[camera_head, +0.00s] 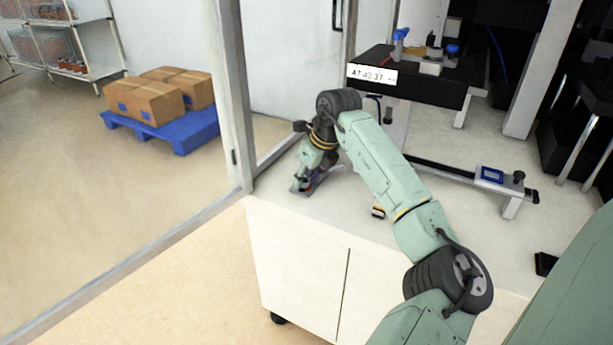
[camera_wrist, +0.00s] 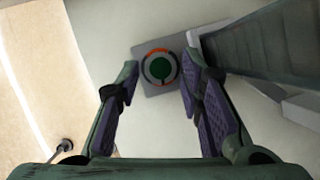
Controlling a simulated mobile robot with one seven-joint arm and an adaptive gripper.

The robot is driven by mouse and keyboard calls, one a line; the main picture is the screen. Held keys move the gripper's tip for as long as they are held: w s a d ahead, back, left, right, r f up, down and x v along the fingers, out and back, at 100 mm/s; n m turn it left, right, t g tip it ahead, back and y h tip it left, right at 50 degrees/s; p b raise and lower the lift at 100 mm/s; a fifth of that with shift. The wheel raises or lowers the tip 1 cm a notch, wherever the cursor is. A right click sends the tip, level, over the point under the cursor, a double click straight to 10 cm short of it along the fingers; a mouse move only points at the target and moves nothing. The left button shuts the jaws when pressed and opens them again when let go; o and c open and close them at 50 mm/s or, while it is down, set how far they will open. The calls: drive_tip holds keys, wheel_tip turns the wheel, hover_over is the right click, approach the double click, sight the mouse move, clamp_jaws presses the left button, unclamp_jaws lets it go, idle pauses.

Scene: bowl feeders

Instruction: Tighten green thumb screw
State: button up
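The green thumb screw (camera_wrist: 160,68) shows in the wrist view as a round green disc inside a grey ring with orange and dark marks. It sits on a grey square plate (camera_wrist: 150,87) on the white cabinet top. My gripper (camera_head: 303,186) is open and points down at the left corner of the cabinet top. In the wrist view its two purple-padded fingers lie either side of the screw, with clear gaps to it. I cannot tell the height of the fingertips over it. In the head view my gripper and arm hide the screw.
The white cabinet top (camera_head: 290,203) ends at a glass partition on the left. A black machine (camera_head: 410,85) stands behind. A small yellow-black item (camera_head: 378,211) lies near the front edge.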

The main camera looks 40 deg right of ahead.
clamp_jaws()
drive_tip(key=shift+f+b, duration=0.1)
drive_tip(key=shift+b, duration=0.25)
drive_tip(key=m+h+b, duration=0.1)
drive_tip(key=m+b, duration=0.1)
drive_tip(key=m, duration=0.1)
drive_tip(key=shift+a+f+b, duration=0.15)
drive_tip(key=shift+b, duration=0.2)
drive_tip(key=m+b, duration=0.1)
drive_tip(key=m+h+b, duration=0.1)
drive_tip(key=m+b, duration=0.1)
drive_tip(key=m+g+h+b, duration=0.1)
drive_tip(key=m+b, duration=0.1)
drive_tip(key=shift+w+a, duration=0.15)
drive_tip(key=shift+a, duration=0.1)
drive_tip(key=m+b, duration=0.1)
drive_tip(key=m, duration=0.1)
drive_tip(key=m+g+h+b, duration=0.1)
drive_tip(key=m+b, duration=0.1)
drive_tip(key=shift+w+a+m, duration=0.15)
drive_tip(key=shift+m, duration=0.25)
drive_tip(key=shift+w+a+r+m+g+h+b, duration=0.15)
drive_tip(key=shift+m+g+b, duration=0.25)
drive_tip(key=shift+m, duration=0.45)
drive_tip(key=shift+d+r+m+g+h+b, duration=0.15)
drive_tip(key=shift+m+g+b, duration=0.2)
drive_tip(key=shift+m, duration=0.5)
